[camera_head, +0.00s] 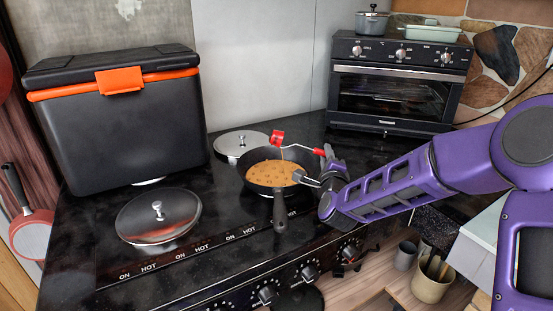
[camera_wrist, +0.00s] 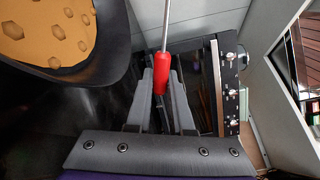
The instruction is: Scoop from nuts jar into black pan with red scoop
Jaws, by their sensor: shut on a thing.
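A black pan (camera_head: 247,181) sits on the stove top with its handle toward the front edge. It holds an orange-brown filling dotted with darker pieces. The pan also shows at the top left of the wrist view (camera_wrist: 112,65). The red scoop (camera_head: 277,136) has a red head, a thin metal shaft and a red handle. Its head is above the pan's far side. My gripper (camera_head: 312,177) is at the pan's right side, shut on the scoop's red handle (camera_wrist: 162,70). The scoop's head is outside the wrist view. I cannot make out a nuts jar.
A black cooler box (camera_head: 125,130) with orange trim stands at the left. A round lid (camera_head: 158,216) lies in front of it, and another lid (camera_head: 240,142) lies behind the pan. A small oven (camera_head: 395,90) stands at the back right. Stove knobs line the front edge.

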